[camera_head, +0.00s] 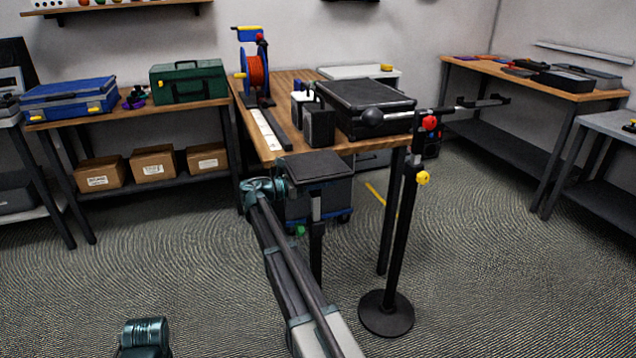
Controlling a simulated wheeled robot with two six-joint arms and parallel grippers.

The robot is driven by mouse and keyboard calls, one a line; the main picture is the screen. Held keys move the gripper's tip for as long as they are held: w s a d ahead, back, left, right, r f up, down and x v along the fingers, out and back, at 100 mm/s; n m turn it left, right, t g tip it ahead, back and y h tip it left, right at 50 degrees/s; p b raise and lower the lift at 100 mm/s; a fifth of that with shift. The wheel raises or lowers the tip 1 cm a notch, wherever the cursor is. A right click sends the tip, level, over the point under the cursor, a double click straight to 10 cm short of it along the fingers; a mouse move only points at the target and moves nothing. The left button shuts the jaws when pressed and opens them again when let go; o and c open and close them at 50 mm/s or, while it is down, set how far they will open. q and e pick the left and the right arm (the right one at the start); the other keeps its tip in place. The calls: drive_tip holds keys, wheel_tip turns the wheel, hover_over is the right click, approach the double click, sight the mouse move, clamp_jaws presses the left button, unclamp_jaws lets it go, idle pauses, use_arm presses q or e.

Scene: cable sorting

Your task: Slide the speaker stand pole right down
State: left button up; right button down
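The speaker stand has a flat dark square top plate (315,165) in front of the work table. Under it a short grey inner pole (316,207) runs into a black outer tube, with a green knob (300,231) at its left. The lower part of the stand is hidden behind my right arm (283,255). That arm reaches up from the bottom middle and ends in a teal joint (262,190) just left of and below the plate. I cannot make out its fingers or whether it touches the stand. Of my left arm, only a teal part (145,335) shows at the bottom left.
A black stand with a round base (387,314), red and yellow knobs and a side boom stands to the right. The work table (266,140) holds an orange cable reel (257,70) and a black case (365,95). A wheeled bin (340,195) is behind the plate. Floor is clear at left.

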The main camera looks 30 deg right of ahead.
wheel_tip(320, 180, down, 6)
drive_tip(key=b, duration=0.5)
drive_tip(key=shift+a, duration=0.1)
drive_tip(key=c, duration=0.5)
unclamp_jaws()
drive_tip(key=shift+f, duration=0.1)
drive_tip(key=v, duration=1.3)
drive_tip(key=shift+w+a, duration=0.15)
drive_tip(key=shift+a, duration=0.2)
